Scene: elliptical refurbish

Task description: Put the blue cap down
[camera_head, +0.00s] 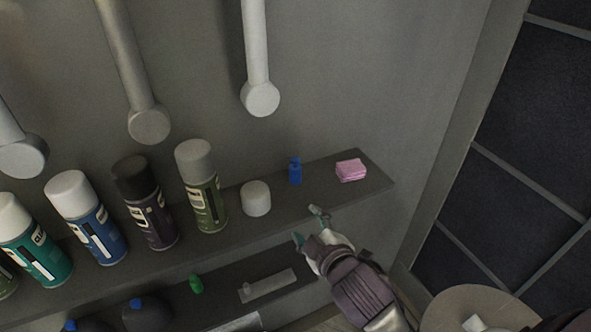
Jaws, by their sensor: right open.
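A small blue cap-like piece (295,172) stands upright on the upper shelf, between a white cap (256,199) and a pink block (351,170). My right gripper (307,226) is open at the shelf's front edge, below and apart from the blue piece. Nothing shows between its fingertips. My left gripper is not in view.
Several spray cans (201,188) line the left of the upper shelf (325,178). The lower shelf holds a green piece (196,284), a pale flat strip (268,286) and dark rounded items with blue tops (137,303). A round stool-like top (460,305) is at lower right. White pipes hang above.

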